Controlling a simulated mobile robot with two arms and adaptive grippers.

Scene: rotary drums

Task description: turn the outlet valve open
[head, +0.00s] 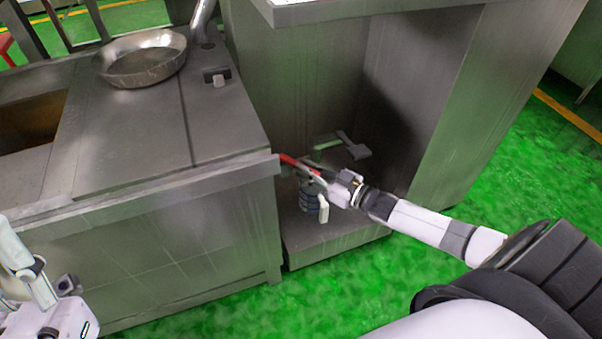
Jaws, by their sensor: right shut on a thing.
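The outlet valve appears as a red lever (289,160) at the opening of the metal cabinet, just past the corner of the steel counter. My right gripper (316,176) reaches in from the right and is shut on the red lever. The gripper hides part of the lever and most of the valve body behind it. A dark ribbed fitting (308,197) shows below the gripper, with a white part beside it. My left gripper (45,290) is at the lower left, far from the valve; its fingers do not show clearly.
The steel counter (130,150) with a round metal pan (140,58) stands left of the valve. The tall metal cabinet (290,75) encloses the valve space from behind and the right. A greenish bar (327,141) and grey piece lie just behind my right gripper. Green floor is clear in front.

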